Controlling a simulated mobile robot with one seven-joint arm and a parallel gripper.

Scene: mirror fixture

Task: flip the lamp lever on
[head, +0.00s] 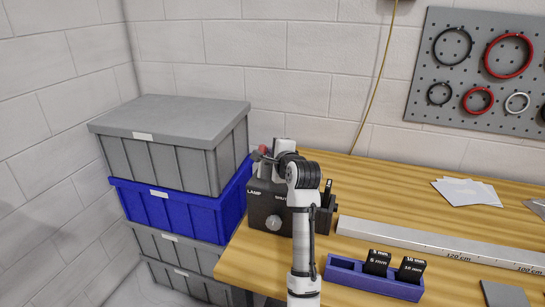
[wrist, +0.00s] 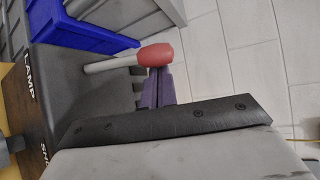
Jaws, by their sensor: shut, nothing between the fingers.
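A black control box (head: 268,206) with the label LAMP on its upper left front stands at the table's left end. The lamp lever (wrist: 113,63) has a pale shaft and a rounded red tip (wrist: 155,55). The red tip also shows small in the head view (head: 265,149), above the LAMP side of the box. My gripper (wrist: 158,78) shows purple fingers, shut and empty, right at the red tip. The tip overlaps the finger ends in the wrist view; I cannot tell whether they touch. My arm hides part of the box's top and its second label.
A round knob (head: 273,223) is on the box's front. Grey and blue crates (head: 185,212) are stacked left of the table. A long ruler bar (head: 430,246) and a blue holder with black gauge blocks (head: 345,272) lie to the right.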

